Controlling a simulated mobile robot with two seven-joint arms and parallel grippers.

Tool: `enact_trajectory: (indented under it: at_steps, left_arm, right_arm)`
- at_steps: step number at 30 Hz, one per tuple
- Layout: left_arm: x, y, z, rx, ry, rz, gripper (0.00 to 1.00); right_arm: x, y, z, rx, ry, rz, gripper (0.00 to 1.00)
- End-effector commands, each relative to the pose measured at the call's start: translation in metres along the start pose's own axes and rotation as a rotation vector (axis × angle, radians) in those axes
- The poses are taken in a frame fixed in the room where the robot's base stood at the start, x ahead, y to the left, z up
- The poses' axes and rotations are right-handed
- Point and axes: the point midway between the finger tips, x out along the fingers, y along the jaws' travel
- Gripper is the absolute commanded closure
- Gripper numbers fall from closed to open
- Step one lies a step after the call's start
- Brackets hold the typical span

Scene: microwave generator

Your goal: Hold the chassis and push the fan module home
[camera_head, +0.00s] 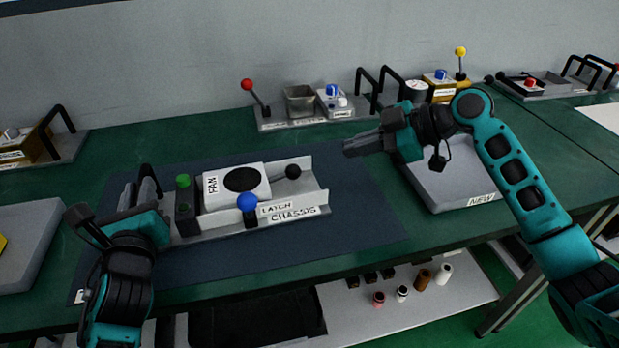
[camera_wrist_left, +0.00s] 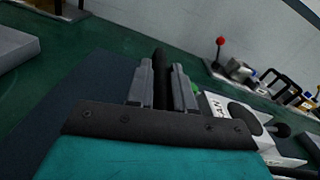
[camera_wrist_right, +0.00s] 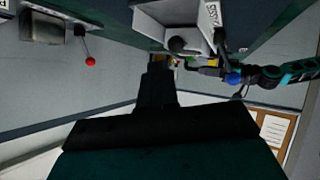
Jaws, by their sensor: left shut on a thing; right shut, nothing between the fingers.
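The grey chassis (camera_head: 322,197) lies on a dark blue mat, labelled CHASSIS and LATCH. The white fan module (camera_head: 211,202), with a round black fan and a black knob (camera_head: 293,172) on its right, sits in the chassis tray, right of a dark block with a green knob (camera_head: 183,181). A blue latch knob (camera_head: 247,202) stands at the front. My left gripper (camera_head: 147,188) is shut on the black upright handle (camera_wrist_left: 161,66) at the chassis's left end. My right gripper (camera_head: 362,145) is shut and empty, raised beyond the chassis's right end, apart from the knob.
A grey tray labelled NEW (camera_head: 450,190) lies at right, below my right forearm. A fixture with a red-knobbed lever (camera_head: 247,86) and a metal bin (camera_head: 300,101) stands behind the mat. Another grey tray (camera_head: 28,240) is at far left. The mat front is clear.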

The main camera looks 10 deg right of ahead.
Motion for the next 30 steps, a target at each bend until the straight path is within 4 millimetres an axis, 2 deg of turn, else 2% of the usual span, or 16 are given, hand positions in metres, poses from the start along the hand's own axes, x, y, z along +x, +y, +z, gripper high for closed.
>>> enact_trajectory:
  at_steps: [1, 3, 9, 13, 21, 22, 30]
  left_arm:
    - [-0.001, 0.001, -0.007, 0.0, 0.016, 0.004, 1.0]
    - [-0.001, 0.001, -0.007, 0.0, 0.016, 0.004, 1.0]
    - [-0.001, 0.001, -0.007, 0.0, 0.016, 0.004, 1.0]
    - [-0.001, 0.001, -0.007, 0.0, 0.016, 0.004, 1.0]
    - [-0.001, 0.001, -0.007, 0.0, 0.016, 0.004, 1.0]
    - [-0.001, 0.001, -0.007, 0.0, 0.016, 0.004, 0.76]
    - [0.0, 0.001, -0.004, 0.001, 0.008, 0.002, 0.51]
  right_arm:
    - [-0.012, 0.0, 0.001, -0.001, -0.003, 0.002, 1.0]
    - [-0.026, 0.0, 0.001, -0.001, -0.003, 0.002, 1.0]
    - [-0.056, 0.0, 0.0, -0.001, 0.0, 0.001, 1.0]
    - [-0.064, -0.001, 0.0, -0.001, 0.0, -0.002, 1.0]
    - [-0.066, -0.001, 0.0, -0.001, 0.001, -0.001, 1.0]
    - [-0.066, -0.001, 0.0, -0.001, 0.001, -0.001, 1.0]
    - [-0.066, -0.001, 0.0, -0.001, 0.001, -0.001, 1.0]
